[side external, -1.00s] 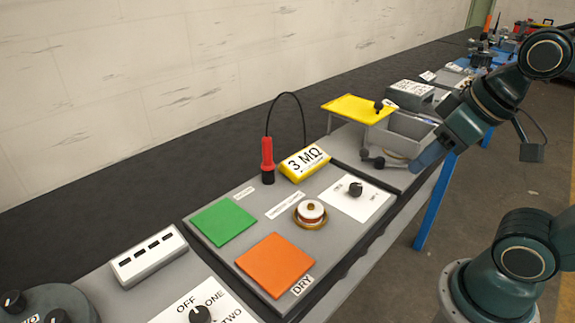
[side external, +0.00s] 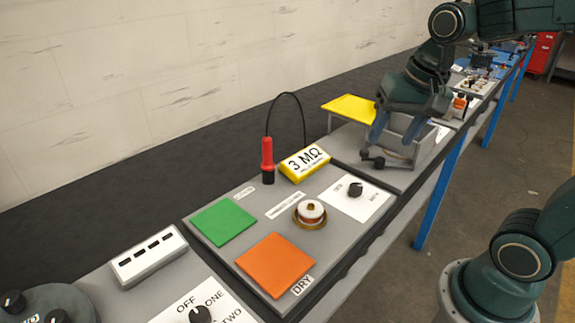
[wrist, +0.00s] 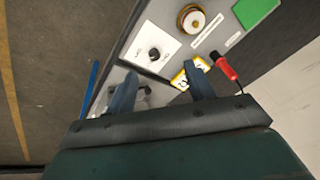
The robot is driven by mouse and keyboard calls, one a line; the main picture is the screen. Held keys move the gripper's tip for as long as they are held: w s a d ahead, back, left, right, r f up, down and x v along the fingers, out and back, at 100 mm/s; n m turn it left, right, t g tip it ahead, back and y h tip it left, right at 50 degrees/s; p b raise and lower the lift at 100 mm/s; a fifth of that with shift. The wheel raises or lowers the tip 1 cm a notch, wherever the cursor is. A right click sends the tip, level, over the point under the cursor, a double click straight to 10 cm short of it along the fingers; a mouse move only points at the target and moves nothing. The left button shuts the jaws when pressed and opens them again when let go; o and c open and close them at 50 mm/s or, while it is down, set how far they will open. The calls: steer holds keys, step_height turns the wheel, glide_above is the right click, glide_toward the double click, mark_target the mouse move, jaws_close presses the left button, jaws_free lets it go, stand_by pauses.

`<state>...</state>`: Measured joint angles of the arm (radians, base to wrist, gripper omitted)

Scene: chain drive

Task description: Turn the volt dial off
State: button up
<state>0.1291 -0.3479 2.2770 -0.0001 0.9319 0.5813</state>
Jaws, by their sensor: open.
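A small black dial (side external: 355,189) sits on a white plate (side external: 345,205) at the right end of the grey panel; its small labels are hard to read. It also shows in the wrist view (wrist: 154,53), ahead of the fingers. A second black dial (side external: 200,314) on a white plate marked OFF, ONE and TWO stands at the front bottom edge. I cannot tell for sure which one is the volt dial. My gripper (side external: 396,132) is open and empty, above the grey box behind the panel, apart from both dials. Its two fingers (wrist: 162,88) point toward the panel in the wrist view.
On the panel are a green square (side external: 223,221), an orange square (side external: 275,264) and a round brass-and-white knob (side external: 310,212). A red probe (side external: 267,160) with a black cable stands beside a yellow 3 MΩ block (side external: 305,163).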

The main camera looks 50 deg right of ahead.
steer(key=w+d+f+m+g, duration=0.2)
steer(key=w+d+f+m, duration=0.1)
steer(key=w+m, duration=0.2)
steer(key=m+g, duration=0.1)
steer(key=m, duration=0.5)
glide_above(356, 186)
step_height(356, 186, down, 5)
steer(key=shift+r, duration=0.15)
step_height(356, 186, down, 14)
steer(key=shift+r, duration=0.1)
steer(key=c, duration=1)
steer(key=shift+o, duration=0.2)
